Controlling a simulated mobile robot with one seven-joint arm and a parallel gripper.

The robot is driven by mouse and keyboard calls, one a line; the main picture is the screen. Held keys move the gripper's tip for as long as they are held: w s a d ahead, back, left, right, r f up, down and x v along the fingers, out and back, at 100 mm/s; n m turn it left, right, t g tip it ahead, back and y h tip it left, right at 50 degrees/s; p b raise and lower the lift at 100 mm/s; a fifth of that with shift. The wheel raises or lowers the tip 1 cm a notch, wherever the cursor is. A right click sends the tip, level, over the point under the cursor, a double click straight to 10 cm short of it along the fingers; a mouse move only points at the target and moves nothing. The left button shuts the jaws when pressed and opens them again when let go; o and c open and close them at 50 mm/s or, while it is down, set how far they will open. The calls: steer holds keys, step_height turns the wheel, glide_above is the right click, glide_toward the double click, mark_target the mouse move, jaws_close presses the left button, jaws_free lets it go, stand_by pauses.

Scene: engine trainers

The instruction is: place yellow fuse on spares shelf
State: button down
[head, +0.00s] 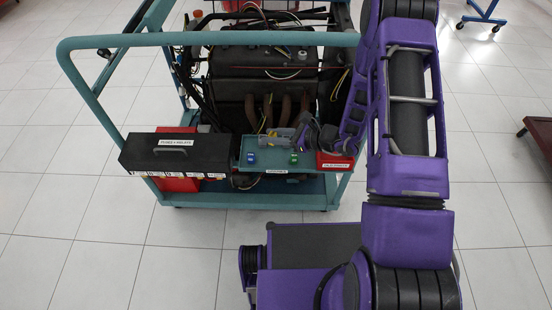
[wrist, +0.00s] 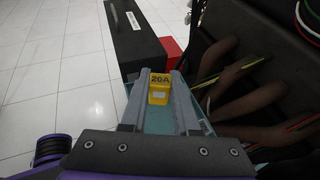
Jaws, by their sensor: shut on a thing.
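The yellow fuse (wrist: 159,95), marked 20A, sits between the fingertips of my gripper (wrist: 158,82) in the wrist view, and the jaws are shut on it. In the head view my gripper (head: 278,135) is over the teal spares shelf (head: 275,166) on the front of the engine cart. The shelf (wrist: 158,121) also shows below and between the fingers in the wrist view. A blue fuse (head: 251,157) and a green fuse (head: 294,158) stand on the shelf in the head view. I cannot tell how high the yellow fuse is above the shelf.
A black box labelled for fuses and relays (head: 172,153) stands left of the shelf. A red bin (head: 335,161) is at its right end. The engine (head: 270,75) with pipes and wires rises behind. Bare shelf shows between the blue and green fuses.

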mark_target(274, 162)
step_height(274, 162, down, 10)
steer(key=shift+a+b, duration=0.1)
steer(key=shift+b, duration=0.7)
steer(key=shift+f, duration=0.2)
steer(key=c, duration=0.7)
jaws_free()
steer(key=shift+o, duration=0.2)
steer(key=shift+r, duration=0.15)
steer(key=shift+d+r, duration=0.2)
steer(key=p+v, duration=0.1)
steer(key=v, duration=1)
steer(key=shift+d, duration=0.2)
steer(key=shift+s+r, duration=0.15)
